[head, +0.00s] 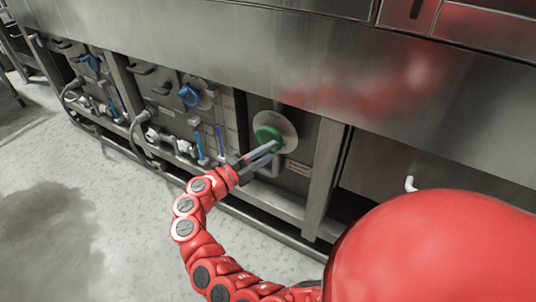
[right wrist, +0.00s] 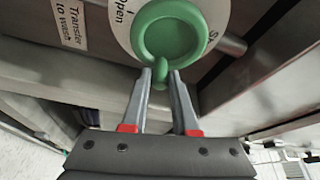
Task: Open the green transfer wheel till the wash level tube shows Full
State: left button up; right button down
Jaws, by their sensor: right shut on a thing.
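The green transfer wheel (head: 267,135) sits on a round pale plate on the machine's lower front. It also shows in the right wrist view (right wrist: 167,35), with a small green handle at its near edge. My right gripper (head: 274,147) is shut on that handle, one finger on each side of it (right wrist: 162,73). The plate reads "Open" at left and a partly hidden word starting with "S" at right. Slim blue-filled tubes (head: 220,140) stand left of the wheel; I cannot tell which is the wash level tube, nor read its marks. My left gripper is not in view.
A "Transfer to Wash" label (right wrist: 72,22) is beside the wheel. Blue wheels (head: 189,96) and white pipe fittings (head: 168,141) line the panels to the left. A steel post (head: 325,175) stands right of the wheel. The floor (head: 120,220) at left is clear, with a dark patch.

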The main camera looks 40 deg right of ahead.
jog(key=shift+f+m+y+b, duration=0.3)
jog(key=shift+f+m+b, duration=0.05)
jog(key=shift+m, duration=0.45)
jog(key=c, duration=0.7)
grip_release()
jog(key=shift+r, duration=0.1)
